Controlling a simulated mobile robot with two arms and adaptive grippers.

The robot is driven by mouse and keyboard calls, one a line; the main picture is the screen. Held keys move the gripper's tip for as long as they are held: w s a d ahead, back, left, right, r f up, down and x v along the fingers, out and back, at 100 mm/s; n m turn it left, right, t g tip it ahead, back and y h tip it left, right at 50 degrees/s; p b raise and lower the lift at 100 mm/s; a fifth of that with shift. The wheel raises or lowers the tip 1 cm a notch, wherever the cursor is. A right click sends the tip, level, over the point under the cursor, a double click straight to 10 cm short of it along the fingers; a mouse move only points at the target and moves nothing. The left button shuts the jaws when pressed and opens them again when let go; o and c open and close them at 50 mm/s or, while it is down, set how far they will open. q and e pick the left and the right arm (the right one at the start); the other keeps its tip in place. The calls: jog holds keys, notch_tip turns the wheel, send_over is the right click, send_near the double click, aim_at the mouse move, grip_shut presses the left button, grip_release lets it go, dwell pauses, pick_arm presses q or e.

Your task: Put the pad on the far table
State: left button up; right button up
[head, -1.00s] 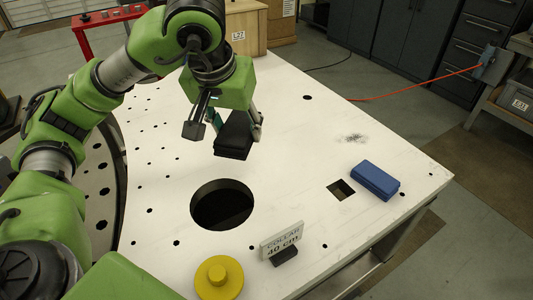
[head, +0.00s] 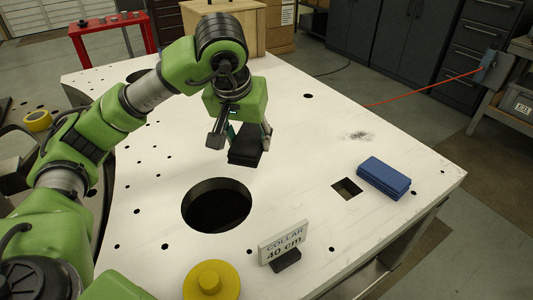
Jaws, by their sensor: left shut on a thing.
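My left gripper (head: 243,136) is shut on a black block-shaped pad (head: 245,150). It holds the pad above the white plate table (head: 290,110), beyond the large round hole. The fingers partly hide the pad's upper part. A red table (head: 108,32) with small items on top stands at the far back left, beyond the white plate. My right gripper is not in view.
The white plate has a large round hole (head: 217,205) and a small square hole (head: 346,189). A blue block (head: 384,178), a "COLLAR 40 cm" sign (head: 284,244) and a yellow knobbed disc (head: 211,281) are on it. A yellow ring (head: 37,121) lies at left. Wooden boxes (head: 228,22) stand behind.

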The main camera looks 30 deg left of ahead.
aim_at(257, 129)
pick_arm(q)
jog(key=w, duration=0.1)
jog(key=w+f, duration=0.1)
jog(key=w, duration=0.1)
jog(key=w+p, duration=0.1)
jog(key=shift+w+a+f, duration=0.1)
jog(key=shift+w+f, duration=0.2)
jog(key=shift+f, duration=0.1)
jog(key=w+f, duration=0.2)
jog(key=w+f+p, duration=0.1)
jog(key=w+f, duration=0.1)
jog(key=f, duration=0.1)
jog(key=shift+f, duration=0.1)
jog(key=f+p, duration=0.1)
jog(key=f, duration=0.2)
jog(key=shift+w+a+p, duration=0.1)
jog(key=shift+w+p, duration=0.1)
jog(key=shift+p, duration=0.15)
jog(key=shift+f, duration=0.4)
jog(key=shift+f, duration=0.1)
jog(key=o, duration=1.1)
jog(key=shift+c, duration=0.2)
